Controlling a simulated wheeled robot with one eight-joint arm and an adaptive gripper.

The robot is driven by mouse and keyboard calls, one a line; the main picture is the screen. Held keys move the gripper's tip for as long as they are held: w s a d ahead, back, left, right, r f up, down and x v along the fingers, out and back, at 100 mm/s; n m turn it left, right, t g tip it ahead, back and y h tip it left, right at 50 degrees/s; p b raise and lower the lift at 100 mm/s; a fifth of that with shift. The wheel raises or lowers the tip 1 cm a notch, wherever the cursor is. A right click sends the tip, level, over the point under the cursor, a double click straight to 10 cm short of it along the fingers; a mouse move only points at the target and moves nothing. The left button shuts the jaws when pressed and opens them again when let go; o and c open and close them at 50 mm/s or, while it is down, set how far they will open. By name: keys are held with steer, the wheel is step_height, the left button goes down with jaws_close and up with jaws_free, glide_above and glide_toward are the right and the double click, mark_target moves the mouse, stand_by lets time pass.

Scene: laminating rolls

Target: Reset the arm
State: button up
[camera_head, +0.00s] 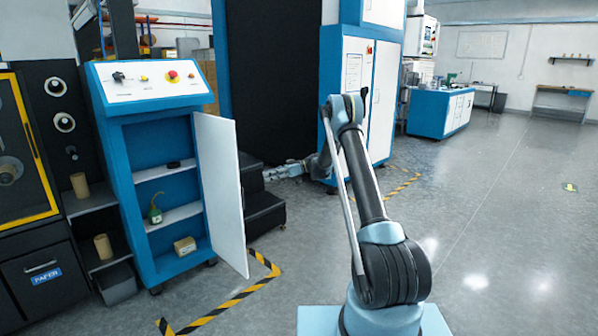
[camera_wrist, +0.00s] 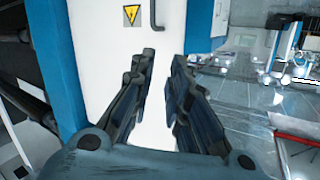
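My arm (camera_head: 362,180) rises from its base at the lower right of the head view and bends at the top. Its forearm points away, with my gripper (camera_head: 285,171) at its end in front of the dark steps. In the wrist view my gripper (camera_wrist: 160,75) shows two dark fingers apart, with a clear gap between them. Nothing is held. A white panel (camera_wrist: 160,28) with a yellow warning sign and a handle lies beyond the fingertips.
A blue cabinet (camera_head: 160,165) with its white door (camera_head: 220,190) open stands left; its shelves hold a green bottle (camera_head: 155,213) and a small box (camera_head: 185,245). Black steps (camera_head: 262,212) stand behind the door. Yellow-black floor tape (camera_head: 235,299) runs in front. The floor right is clear.

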steer(key=s+d+r+m+t+h, duration=0.35)
steer(key=s+d+r+m, duration=0.2)
steer(key=s+r, duration=0.6)
steer(key=s+d+r+m+h, duration=0.2)
steer(key=s+d+r, duration=0.1)
steer(key=s+d, duration=0.3)
steer(key=s+d+r+m+h, duration=0.2)
steer(key=s+d+r+m, duration=0.1)
steer(key=s, duration=0.5)
steer(key=s+d+f+m+t+h, duration=0.1)
steer(key=s+d+f, duration=0.3)
steer(key=s, duration=0.6)
steer(key=s+d+f+m+t+h, duration=0.1)
steer(key=s+d+f+m+h, duration=0.3)
steer(key=s+d, duration=0.5)
steer(key=s+d+f+m+t+h, duration=0.1)
steer(key=s+d+f+m+h, duration=0.2)
steer(key=s, duration=1)
steer(key=d+f, duration=0.3)
steer(key=shift+s+d, duration=0.2)
